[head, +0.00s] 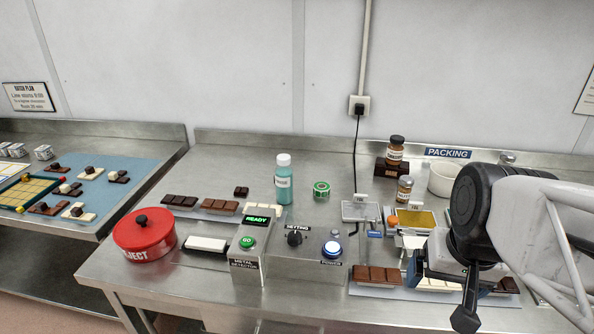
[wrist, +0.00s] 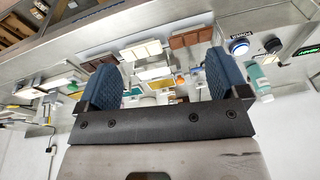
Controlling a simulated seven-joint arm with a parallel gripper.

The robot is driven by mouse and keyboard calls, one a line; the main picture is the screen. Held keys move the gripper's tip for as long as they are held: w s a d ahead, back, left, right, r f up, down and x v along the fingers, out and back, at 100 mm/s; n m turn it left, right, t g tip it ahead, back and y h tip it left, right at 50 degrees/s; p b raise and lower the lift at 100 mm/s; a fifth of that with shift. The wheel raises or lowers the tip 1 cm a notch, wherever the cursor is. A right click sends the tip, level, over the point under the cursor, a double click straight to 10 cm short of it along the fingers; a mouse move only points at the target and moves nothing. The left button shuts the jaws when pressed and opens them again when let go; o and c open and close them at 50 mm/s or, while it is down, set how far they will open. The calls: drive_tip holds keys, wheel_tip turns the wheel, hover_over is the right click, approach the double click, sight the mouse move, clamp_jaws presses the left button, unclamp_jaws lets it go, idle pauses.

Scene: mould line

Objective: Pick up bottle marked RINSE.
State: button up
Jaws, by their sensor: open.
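A teal bottle (head: 283,184) with a pale cap and a white label stands upright on the steel bench, behind the metal detector box. The label's print is too small to read surely. It also shows in the wrist view at the right (wrist: 261,82), outside my fingers. My gripper (head: 441,284) is at the right of the head view, over the bench's front right part, well to the right of the bottle. In the wrist view its two blue pads (wrist: 163,82) stand apart with nothing held between them.
The detector box (head: 250,250) with a green button stands in front of the bottle. A red reject pot (head: 144,233) is at front left. Brown jars (head: 396,149) and a white bowl (head: 445,178) stand at right.

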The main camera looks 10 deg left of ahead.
drive_tip(key=w+a+m+g+y, duration=0.1)
drive_tip(key=w+a+m+y, duration=0.1)
drive_tip(key=w+a, duration=0.3)
drive_tip(key=w+a+m+g+y, duration=0.1)
drive_tip(key=w+a+m+y, duration=0.1)
drive_tip(key=w, duration=0.5)
drive_tip(key=m+y, duration=0.9)
drive_tip(key=m, duration=0.5)
approach(285, 179)
drive_tip(key=shift+t, duration=0.4)
drive_tip(key=w+a+f, duration=0.2)
drive_tip(key=shift+w+a+f, duration=0.2)
drive_tip(key=shift+w+a, duration=0.1)
drive_tip(key=shift+a, duration=0.1)
drive_tip(key=shift+x, duration=1.3)
drive_tip(key=shift+x, duration=2.6)
drive_tip(key=shift+s+f, duration=0.1)
drive_tip(key=c, duration=1.2)
